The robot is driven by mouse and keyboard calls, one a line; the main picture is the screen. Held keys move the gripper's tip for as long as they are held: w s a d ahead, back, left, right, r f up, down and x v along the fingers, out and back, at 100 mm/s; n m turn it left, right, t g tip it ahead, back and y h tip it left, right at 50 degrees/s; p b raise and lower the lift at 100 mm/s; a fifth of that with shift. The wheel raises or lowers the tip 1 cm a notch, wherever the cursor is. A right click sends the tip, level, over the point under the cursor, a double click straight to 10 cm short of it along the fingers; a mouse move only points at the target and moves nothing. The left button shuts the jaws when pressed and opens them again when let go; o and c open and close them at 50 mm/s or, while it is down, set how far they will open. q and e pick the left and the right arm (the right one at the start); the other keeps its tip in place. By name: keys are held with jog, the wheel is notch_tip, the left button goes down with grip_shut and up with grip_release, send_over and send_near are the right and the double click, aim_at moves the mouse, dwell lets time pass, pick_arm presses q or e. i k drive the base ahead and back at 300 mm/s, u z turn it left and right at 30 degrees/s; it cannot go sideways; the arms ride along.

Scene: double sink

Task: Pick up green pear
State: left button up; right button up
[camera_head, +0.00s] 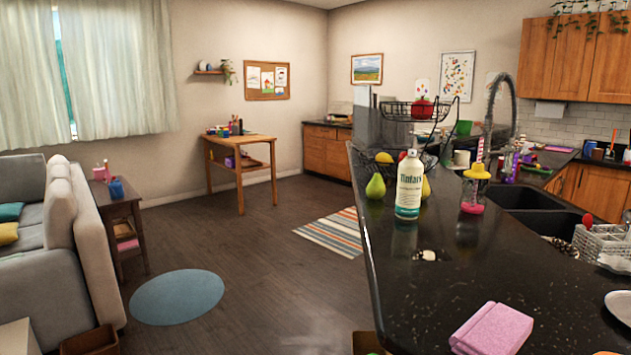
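A green pear (376,186) stands upright on the black countertop (440,290), near its left edge. A two-tier wire fruit basket (419,112) stands behind the pear, with a red fruit (422,109) on the upper tier and a yellow fruit (384,157) in the lower one. Neither of my grippers is in view.
A pink cloth (492,330) lies at the counter's front. A yellow-and-pink item (475,186) stands right of the bottle, near the double sink (541,205) and its tall faucet (491,100). A dish rack (602,243) is at the right. The floor left of the counter is open.

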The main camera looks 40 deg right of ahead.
aim_at(376, 188)
jog(key=i, duration=1.4)
jog(key=z, duration=2.05)
jog(key=i, duration=0.15)
